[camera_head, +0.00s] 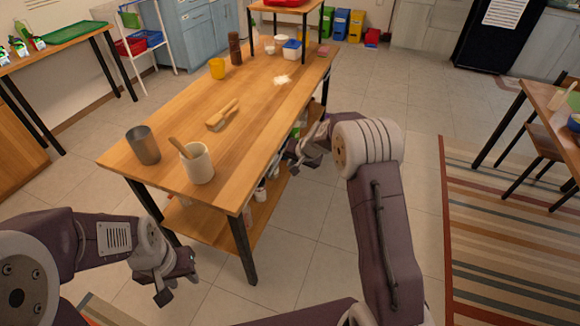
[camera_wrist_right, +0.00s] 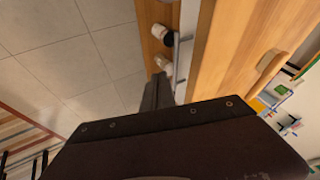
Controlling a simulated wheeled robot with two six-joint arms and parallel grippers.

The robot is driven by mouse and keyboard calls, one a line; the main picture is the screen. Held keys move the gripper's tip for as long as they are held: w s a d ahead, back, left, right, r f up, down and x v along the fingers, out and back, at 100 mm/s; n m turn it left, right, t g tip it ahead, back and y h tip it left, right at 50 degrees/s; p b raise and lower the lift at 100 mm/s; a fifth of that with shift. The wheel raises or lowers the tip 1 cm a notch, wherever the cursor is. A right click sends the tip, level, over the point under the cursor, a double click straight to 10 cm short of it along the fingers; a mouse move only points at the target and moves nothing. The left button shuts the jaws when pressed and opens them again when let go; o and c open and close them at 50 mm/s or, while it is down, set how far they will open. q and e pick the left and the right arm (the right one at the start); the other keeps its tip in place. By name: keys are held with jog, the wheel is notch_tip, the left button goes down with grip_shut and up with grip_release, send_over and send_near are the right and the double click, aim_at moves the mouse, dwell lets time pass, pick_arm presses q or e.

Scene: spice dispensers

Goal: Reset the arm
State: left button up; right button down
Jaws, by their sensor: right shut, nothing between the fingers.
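My right arm reaches forward along the right side of the wooden table in the head view. Its gripper (camera_head: 301,163) hangs beside the table's right edge, shut and empty, clear of the items on top. My left gripper (camera_head: 178,290) hangs low over the floor, in front of the table's near left leg; nothing shows in it, and whether its fingers are open or shut is unclear. In the right wrist view, my dark gripper housing (camera_wrist_right: 180,140) fills the lower part, with the table edge close beside it.
The wooden table (camera_head: 255,125) holds a metal cup (camera_head: 143,146), a white crock (camera_head: 197,165), a wooden brush (camera_head: 222,116), a yellow cup (camera_head: 217,68) and a brown grinder (camera_head: 235,48). Its lower shelf (camera_head: 200,222) carries small items. Floor right of the table is open, with a striped rug (camera_head: 500,240).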

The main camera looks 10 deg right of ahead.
jog(key=v, duration=0.3)
jog(key=shift+s+d, duration=0.15)
jog(key=s+a+r+n+p, duration=0.1)
jog(key=s+r+p, duration=0.1)
jog(key=r+p, duration=0.35)
jog(key=s+a+r+n+p, duration=0.1)
jog(key=s+r+p, duration=0.2)
jog(key=r, duration=0.6)
jog(key=s+d+f+n+g+h+p, duration=0.1)
jog(key=s+f+g, duration=0.1)
jog(key=s, duration=1.1)
jog(key=s+d+f+n+g+p, duration=0.1)
jog(key=s+n+g+p, duration=0.1)
jog(key=s, duration=1.1)
jog(key=shift+d+f+n+g+h+p, duration=0.3)
jog(key=shift+f+g+h, duration=0.1)
jog(key=shift+g, duration=0.2)
